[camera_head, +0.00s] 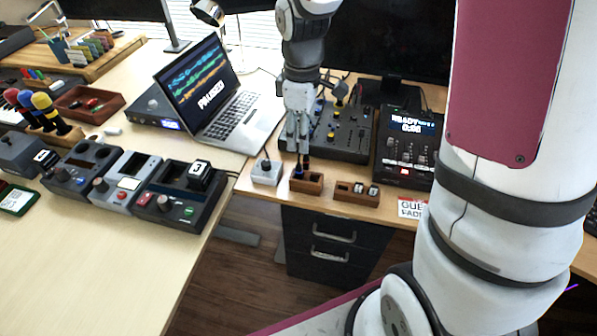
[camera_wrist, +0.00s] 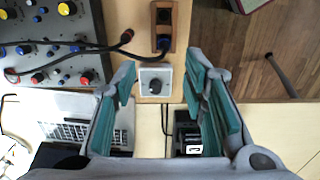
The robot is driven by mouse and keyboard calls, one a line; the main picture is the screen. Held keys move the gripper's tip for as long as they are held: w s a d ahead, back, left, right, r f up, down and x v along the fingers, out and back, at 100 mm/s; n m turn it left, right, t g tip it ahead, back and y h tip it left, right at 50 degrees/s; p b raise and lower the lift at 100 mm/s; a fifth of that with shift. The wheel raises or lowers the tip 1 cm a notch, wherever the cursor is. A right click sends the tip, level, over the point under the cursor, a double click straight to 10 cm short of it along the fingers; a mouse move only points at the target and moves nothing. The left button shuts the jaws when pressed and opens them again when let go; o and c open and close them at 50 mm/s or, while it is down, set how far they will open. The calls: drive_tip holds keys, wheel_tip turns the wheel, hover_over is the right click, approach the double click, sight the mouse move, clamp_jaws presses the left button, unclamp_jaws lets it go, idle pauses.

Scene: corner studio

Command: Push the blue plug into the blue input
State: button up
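The blue plug, a dark piece with a blue ring (camera_wrist: 163,43), stands at the near end of a small wooden holder (camera_wrist: 163,22) in the wrist view. In the head view the blue ring (camera_head: 298,173) shows at the left end of that holder (camera_head: 312,186). My gripper (camera_head: 298,150) points down just above it in the head view. The black mixer (camera_wrist: 50,40) has several blue-capped parts; I cannot tell which is the blue input.
A pale box with a knob (camera_head: 266,171) stands left of the wooden holder. A second wooden holder (camera_head: 357,192) is to the right. The laptop (camera_head: 222,100) and a black recorder (camera_head: 405,150) stand nearby. Dark cables (camera_wrist: 95,45) cross the mixer.

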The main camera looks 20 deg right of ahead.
sight(299, 163)
wheel_tip(299, 163, down, 6)
drive_tip(key=shift+r+b, duration=0.2)
drive_tip(key=shift+b, duration=0.15)
drive_tip(key=shift+s+a+f+b, duration=0.1)
drive_tip(key=shift+f+b, duration=0.05)
drive_tip(key=shift+f, duration=0.75)
drive_tip(key=shift+a+f+b, duration=0.15)
drive_tip(key=shift+f+b, duration=0.05)
drive_tip(key=shift+f, duration=0.65)
drive_tip(key=shift+s+a+f+b, duration=0.1)
drive_tip(key=shift+f+b, duration=0.05)
drive_tip(key=shift+f, duration=0.75)
clamp_jaws()
